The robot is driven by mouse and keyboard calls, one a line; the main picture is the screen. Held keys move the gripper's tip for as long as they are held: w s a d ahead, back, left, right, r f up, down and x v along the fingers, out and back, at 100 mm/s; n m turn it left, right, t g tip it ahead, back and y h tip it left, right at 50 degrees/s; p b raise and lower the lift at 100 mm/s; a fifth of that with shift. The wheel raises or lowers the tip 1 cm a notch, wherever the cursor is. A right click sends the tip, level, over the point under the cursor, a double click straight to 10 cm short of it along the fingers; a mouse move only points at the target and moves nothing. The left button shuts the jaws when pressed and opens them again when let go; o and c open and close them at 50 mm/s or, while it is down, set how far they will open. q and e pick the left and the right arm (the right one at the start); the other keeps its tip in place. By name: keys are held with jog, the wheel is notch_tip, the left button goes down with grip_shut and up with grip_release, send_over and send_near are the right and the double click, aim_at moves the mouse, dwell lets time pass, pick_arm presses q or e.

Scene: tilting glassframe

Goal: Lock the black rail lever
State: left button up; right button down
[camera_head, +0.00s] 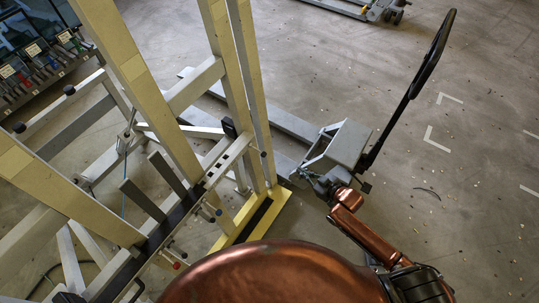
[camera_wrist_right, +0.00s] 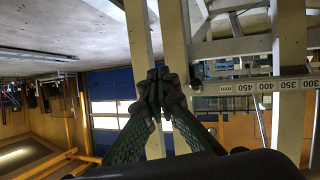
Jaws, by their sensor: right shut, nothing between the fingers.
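A small black part that looks like the rail lever (camera_head: 228,127) sits at the upper end of the light rail on the tilted frame (camera_head: 150,100) in the head view. Whether it is locked cannot be made out. My right gripper (camera_head: 314,180) is right of the frame and apart from the black part. In the right wrist view its dark fingers (camera_wrist_right: 160,85) meet at the tips and hold nothing. A rail with a millimetre scale (camera_wrist_right: 255,86) lies to their right. The lever is not clearly identifiable there. My left gripper is out of view.
A grey pallet truck with a black handle (camera_head: 430,60) stands behind my right arm. A tool rack (camera_head: 40,70) is at the upper left. Yellow-edged frame feet (camera_head: 245,225) stand on the floor. Open concrete floor (camera_head: 470,150) lies to the right.

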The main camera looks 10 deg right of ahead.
jog(key=a+r+n+y, duration=0.25)
jog(key=a+r, duration=0.35)
jog(key=r, duration=0.4)
send_near(259, 151)
notch_tip(259, 151, up, 3)
jog(key=a, duration=0.1)
jog(key=shift+m, duration=0.25)
jog(key=shift+w+a+f+b, duration=0.25)
jog(key=shift+w+f+b, duration=0.25)
jog(key=shift+w+f, duration=0.45)
jog(key=shift+w+a+f+b, duration=0.25)
jog(key=shift+w+f+b, duration=0.3)
jog(key=shift+f, duration=0.6)
